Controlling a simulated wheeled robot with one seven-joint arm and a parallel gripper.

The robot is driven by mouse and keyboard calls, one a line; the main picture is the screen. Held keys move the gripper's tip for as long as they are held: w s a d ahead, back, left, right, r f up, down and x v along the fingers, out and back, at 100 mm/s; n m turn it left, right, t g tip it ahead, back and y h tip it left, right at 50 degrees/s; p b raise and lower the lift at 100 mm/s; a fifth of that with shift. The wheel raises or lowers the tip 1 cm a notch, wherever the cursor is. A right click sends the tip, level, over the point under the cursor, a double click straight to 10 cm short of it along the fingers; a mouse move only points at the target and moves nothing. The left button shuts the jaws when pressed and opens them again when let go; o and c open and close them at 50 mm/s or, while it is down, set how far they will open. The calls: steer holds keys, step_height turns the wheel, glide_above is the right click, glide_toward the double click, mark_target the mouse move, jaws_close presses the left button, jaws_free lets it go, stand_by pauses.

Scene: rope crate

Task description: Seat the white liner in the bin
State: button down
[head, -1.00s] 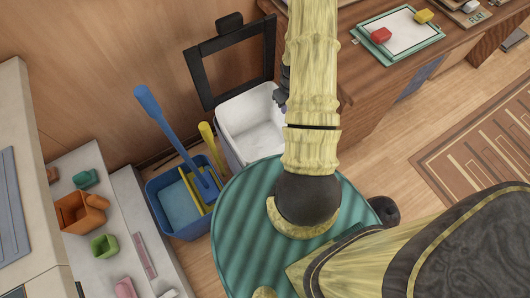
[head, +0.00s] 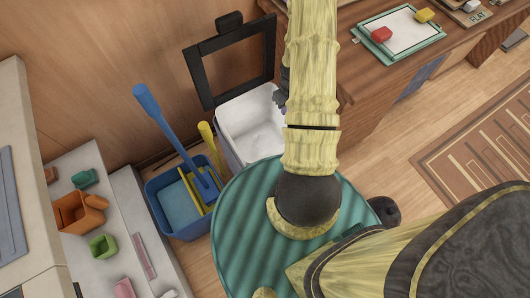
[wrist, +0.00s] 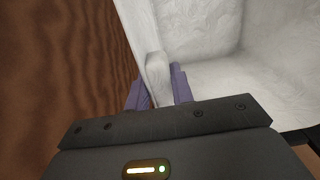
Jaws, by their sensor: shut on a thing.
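The white liner (head: 249,122) shows in the head view at the bin below the open black frame lid (head: 197,76). Only a narrow pale side of the bin (head: 225,147) shows; my arm and the green round top hide the rest. My gripper (head: 281,98) is at the liner's right edge, partly behind my arm. In the wrist view, the purple fingers (wrist: 160,92) are shut on a white tab (wrist: 158,72) of the liner, whose pale inner walls (wrist: 205,35) fill the upper right. How deep the liner sits cannot be told.
A blue bucket (head: 163,211) with a blue brush and yellow tool stands left of the bin. A wooden cabinet (head: 365,105) stands right. A shelf (head: 75,160) with coloured containers is at left.

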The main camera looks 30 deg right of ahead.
steer(key=shift+f+b, duration=0.55)
steer(key=shift+f, duration=0.35)
stand_by(0.9)
steer(key=c, duration=1.1)
jaws_free()
steer(key=shift+r, duration=0.1)
step_height(320, 180, up, 17)
steer(key=p, duration=0.3)
steer(key=shift+r+p, duration=0.1)
steer(key=shift+p, duration=0.2)
